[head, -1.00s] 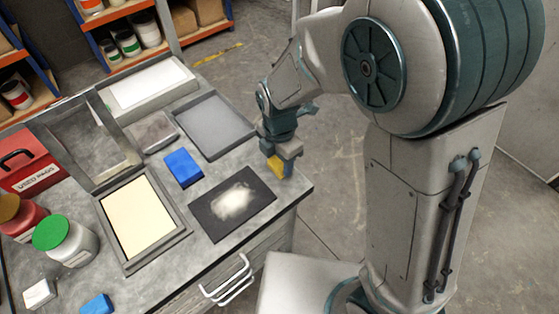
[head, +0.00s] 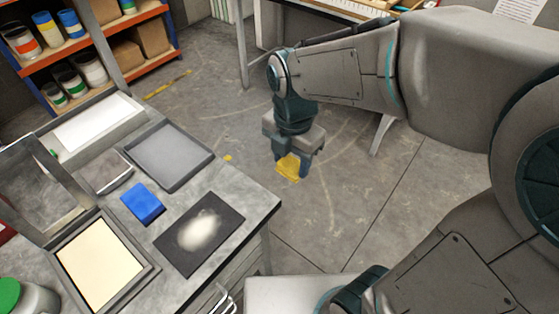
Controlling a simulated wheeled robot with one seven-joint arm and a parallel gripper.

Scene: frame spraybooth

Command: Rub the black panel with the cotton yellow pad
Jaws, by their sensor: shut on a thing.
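The black panel (head: 175,250) lies flat on the grey workbench near its right front corner, with a whitish powdery smudge in its middle. My gripper (head: 291,162) is in the head view, to the right of the bench and beyond its edge, pointing down. It is shut on the yellow pad (head: 288,170), which shows between and below the fingers. The pad is apart from the panel, and the floor shows behind it.
A blue block (head: 143,203) lies just behind the panel. A grey tray (head: 168,155), a smaller grey pad (head: 106,172) and a framed cream screen (head: 98,263) are also on the bench (head: 262,196). A shelf with cans stands at the back left. Open floor lies right of the bench.

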